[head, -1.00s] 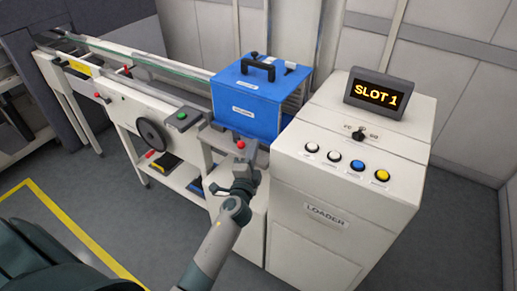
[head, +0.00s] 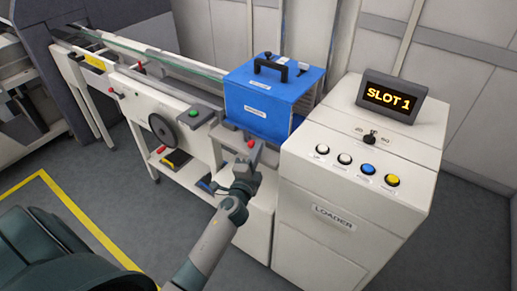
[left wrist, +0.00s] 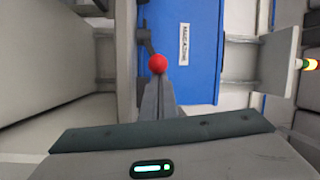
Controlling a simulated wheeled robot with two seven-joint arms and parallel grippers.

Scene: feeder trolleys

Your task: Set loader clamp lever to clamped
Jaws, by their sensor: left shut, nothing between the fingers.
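The loader clamp lever shows as a red ball knob (head: 251,143) on a dark stem, below the front of the blue magazine (head: 268,95). In the left wrist view the red knob (left wrist: 157,63) is just beyond my fingertips, with the dark stem and bracket beside the blue magazine wall (left wrist: 196,60). My left gripper (head: 254,153) is shut and empty, right at the knob; I cannot tell whether it touches. Its closed fingers (left wrist: 158,95) point at the knob in the wrist view. My right gripper is not in view.
The white loader cabinet (head: 330,240) stands on the right, with several buttons, a small selector switch (head: 370,137) and a display (head: 391,97) reading SLOT 1. A conveyor with a handwheel (head: 161,129) and green button (head: 194,113) runs left. Grey floor lies in front.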

